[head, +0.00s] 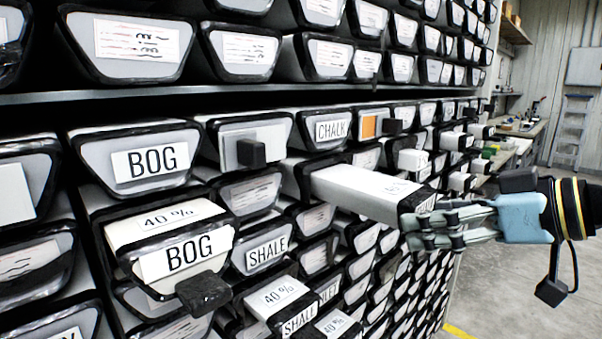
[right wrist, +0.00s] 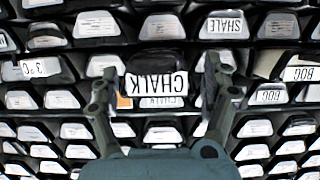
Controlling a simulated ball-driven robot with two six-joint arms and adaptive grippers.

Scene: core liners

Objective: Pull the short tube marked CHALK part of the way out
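A white tube marked CHALK sticks well out of the rack (head: 365,187), with its dark end cap towards my right gripper. In the right wrist view its CHALK label (right wrist: 156,84) reads upside down between my fingers. My right gripper (head: 418,229) is at the outer end of this tube, one finger on each side. The fingers look open, with a visible gap beside the tube in the wrist view. Another tube with a CHALK label (head: 331,130) sits in the rack just above. My left gripper is not in view.
Two tubes marked BOG (head: 150,162) are at the left, the lower one sticking out with a dark block on its front. A tube marked SHALE (head: 284,302) also sticks out below. Open floor (head: 500,290) and a ladder (head: 573,127) are at the right.

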